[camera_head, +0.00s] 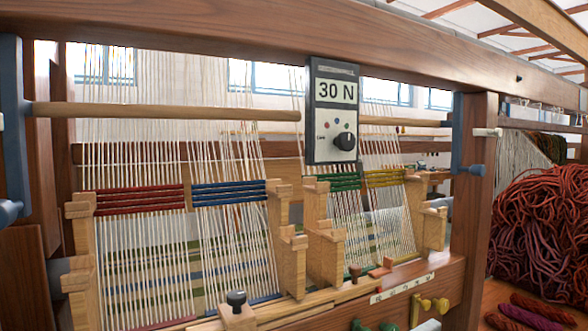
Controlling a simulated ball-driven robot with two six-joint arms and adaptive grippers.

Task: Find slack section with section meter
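The section meter (326,131) is a dark box on the loom with a black knob (345,141) and small coloured dots. Its display (335,91) reads 30 N. Behind it, the warp threads run in sections marked by a red band (140,199), a blue band (229,192), a green band (340,182) and a yellow band (385,178). The meter hides part of the threads between the blue and green sections. I cannot tell from the threads which section is slack. Neither of my grippers is in view.
Wooden posts (292,262) stand between the sections. A heavy top beam (250,32) crosses above. A large heap of red wool (540,235) lies at right beyond the loom's upright.

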